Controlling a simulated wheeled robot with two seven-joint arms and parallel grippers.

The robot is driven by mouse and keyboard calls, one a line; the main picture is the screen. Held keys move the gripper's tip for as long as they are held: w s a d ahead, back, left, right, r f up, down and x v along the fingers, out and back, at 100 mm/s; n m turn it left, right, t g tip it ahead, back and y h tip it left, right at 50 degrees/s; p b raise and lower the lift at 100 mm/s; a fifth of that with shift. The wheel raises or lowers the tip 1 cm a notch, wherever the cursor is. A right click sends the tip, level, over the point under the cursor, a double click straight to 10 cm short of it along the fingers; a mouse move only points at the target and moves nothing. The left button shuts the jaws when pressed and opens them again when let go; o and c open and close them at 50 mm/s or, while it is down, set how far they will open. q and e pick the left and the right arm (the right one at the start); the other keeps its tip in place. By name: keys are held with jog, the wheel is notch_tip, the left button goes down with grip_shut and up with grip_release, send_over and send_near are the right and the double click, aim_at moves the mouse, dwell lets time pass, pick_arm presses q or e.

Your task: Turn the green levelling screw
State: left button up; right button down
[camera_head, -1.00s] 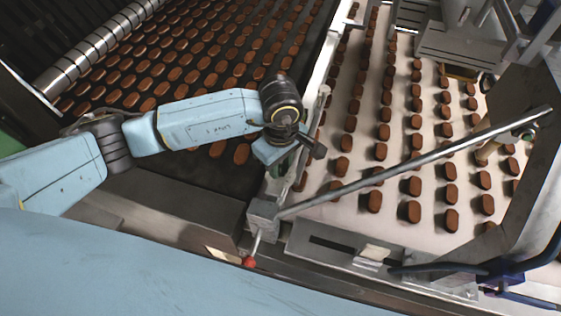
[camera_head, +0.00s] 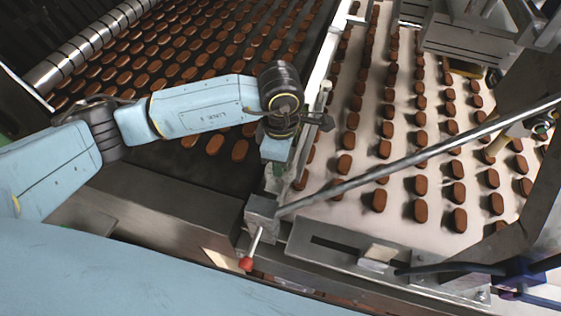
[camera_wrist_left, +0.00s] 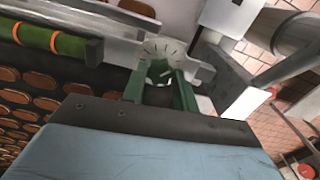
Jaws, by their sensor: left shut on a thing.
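My left gripper (camera_head: 272,170) points down at the near end of the rail between the two belts, with its fingers mostly hidden by my wrist in the head view. In the left wrist view its two green fingers (camera_wrist_left: 160,92) are shut on the green levelling screw (camera_wrist_left: 158,72), of which only a little shows between the fingertips. A pale round disc with dark tick marks (camera_wrist_left: 162,49) lies around the fingertips. My right gripper is in neither view.
A metal block (camera_head: 262,207) with a red-knobbed lever (camera_head: 246,264) stands just in front of the gripper. A long rod (camera_head: 420,157) slants over the white belt (camera_head: 330,226). Brown biscuits lie in rows on both belts. A green roller (camera_wrist_left: 55,42) with orange rings is near the fingers.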

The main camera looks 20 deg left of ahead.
pick_arm(q)
jog(key=n+b, duration=0.2)
jog(key=n, duration=0.2)
jog(key=shift+f+n, duration=0.15)
jog(key=shift+n, duration=0.15)
jog(key=n+b, duration=0.1)
jog(key=n, duration=0.3)
jog(key=shift+s+b, duration=0.1)
jog(key=shift+b, duration=0.25)
jog(key=shift+n, duration=0.3)
jog(key=o, duration=1)
notch_tip(320, 180, up, 14)
jog(key=shift+f+b, duration=0.2)
jog(key=shift+b, duration=0.45)
